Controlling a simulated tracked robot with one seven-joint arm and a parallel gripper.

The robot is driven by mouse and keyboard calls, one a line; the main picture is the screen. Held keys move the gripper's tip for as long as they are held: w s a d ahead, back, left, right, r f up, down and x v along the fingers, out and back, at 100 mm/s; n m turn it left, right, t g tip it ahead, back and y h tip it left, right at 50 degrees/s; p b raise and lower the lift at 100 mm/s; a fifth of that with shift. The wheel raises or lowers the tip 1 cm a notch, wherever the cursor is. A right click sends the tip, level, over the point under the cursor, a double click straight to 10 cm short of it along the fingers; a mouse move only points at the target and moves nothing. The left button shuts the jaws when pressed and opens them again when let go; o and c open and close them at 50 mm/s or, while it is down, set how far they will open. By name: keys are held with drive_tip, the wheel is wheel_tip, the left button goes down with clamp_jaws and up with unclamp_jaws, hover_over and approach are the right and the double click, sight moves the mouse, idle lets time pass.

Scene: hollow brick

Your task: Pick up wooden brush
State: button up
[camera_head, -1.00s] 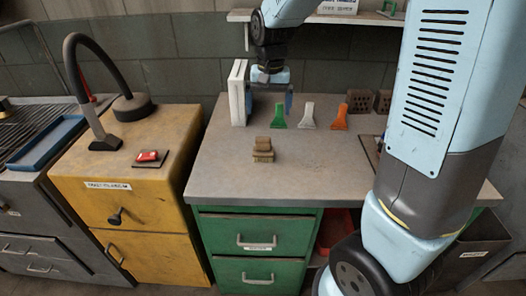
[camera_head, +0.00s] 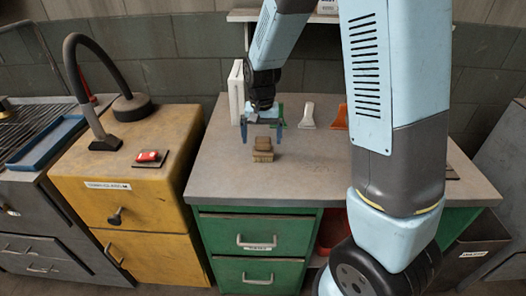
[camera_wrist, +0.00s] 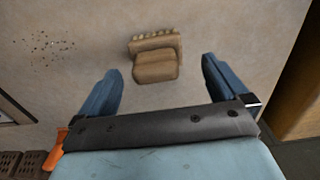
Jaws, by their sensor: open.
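The wooden brush (camera_head: 263,150) is a small brown block with a stepped shape, lying on the grey worktop (camera_head: 325,178) above the green drawers. In the wrist view the brush (camera_wrist: 155,58) lies ahead of the fingertips, roughly between their lines, with its ridged edge on the far side. My gripper (camera_head: 262,134) is open and empty. Its two blue fingers (camera_wrist: 159,77) stand apart to either side of the brush, and nothing is between them. In the head view it hangs just behind and above the brush; the exact height gap is hard to tell.
A white upright object (camera_head: 236,92) stands at the worktop's back left. A pale scraper (camera_head: 308,116) and an orange one (camera_head: 341,117) are at the back, with a green one partly hidden by my gripper. A yellow cabinet (camera_head: 165,195) adjoins left. The front worktop is clear.

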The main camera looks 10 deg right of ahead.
sight(263, 149)
drive_tip(key=f, duration=0.4)
drive_tip(key=shift+s+d, duration=0.2)
drive_tip(key=shift+s, duration=0.1)
drive_tip(key=shift+f, duration=0.6)
drive_tip(key=shift+c, duration=0.2)
drive_tip(key=c, duration=1.1)
drive_tip(key=shift+s+r, duration=0.15)
drive_tip(key=shift+r, duration=1.7)
drive_tip(key=shift+c, duration=0.2)
drive_tip(key=s+d+r, duration=0.2)
drive_tip(key=s+r, duration=0.7)
drive_tip(key=s, duration=0.4)
drive_tip(key=shift+s+d+r, duration=0.2)
drive_tip(key=shift+d, duration=0.15)
